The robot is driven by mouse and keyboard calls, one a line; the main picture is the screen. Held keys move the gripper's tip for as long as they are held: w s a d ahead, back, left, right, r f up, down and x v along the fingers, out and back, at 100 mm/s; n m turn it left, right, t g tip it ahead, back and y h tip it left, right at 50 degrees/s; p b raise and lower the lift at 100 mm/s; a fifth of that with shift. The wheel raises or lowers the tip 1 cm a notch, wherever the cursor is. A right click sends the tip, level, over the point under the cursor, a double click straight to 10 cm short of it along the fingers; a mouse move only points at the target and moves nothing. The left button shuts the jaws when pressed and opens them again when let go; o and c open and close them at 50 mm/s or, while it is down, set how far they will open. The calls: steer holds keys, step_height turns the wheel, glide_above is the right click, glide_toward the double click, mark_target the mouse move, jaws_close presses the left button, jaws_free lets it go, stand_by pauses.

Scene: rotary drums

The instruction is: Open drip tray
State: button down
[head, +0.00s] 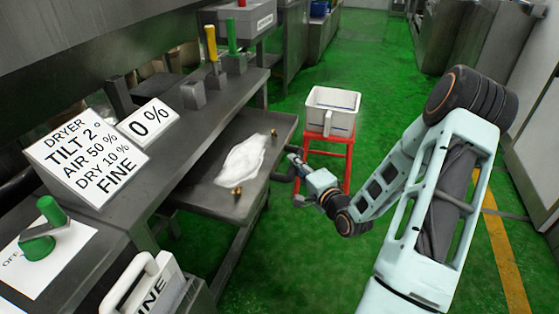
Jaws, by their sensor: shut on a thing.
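The drip tray (205,196) is a dark metal tray under the counter on the left. It stands pulled out towards the right, with its inside showing. A crumpled white sheet or bag (242,158) and small brass-coloured pieces lie in it. My gripper (292,158) is at the tray's right-hand side, shut on what looks like the tray handle (284,177). The fingertips are small in the picture, and the exact contact is partly hidden.
A white bin (332,108) stands on a red stool (349,160) just beyond my gripper. A grey counter (180,130) carries signs, a green knob (43,229) and levers. A labelled white-handled container (145,285) is at front left. Green floor is free below the tray.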

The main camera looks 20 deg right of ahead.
steer(key=shift+s+d, duration=0.7)
steer(key=shift+d, duration=0.25)
steer(key=c, duration=1.8)
jaws_free()
steer(key=shift+s, duration=0.1)
steer(key=s+d+r, duration=0.1)
steer(key=s, duration=1)
steer(key=shift+s+d+r, duration=0.3)
steer(key=shift+d+r, duration=0.05)
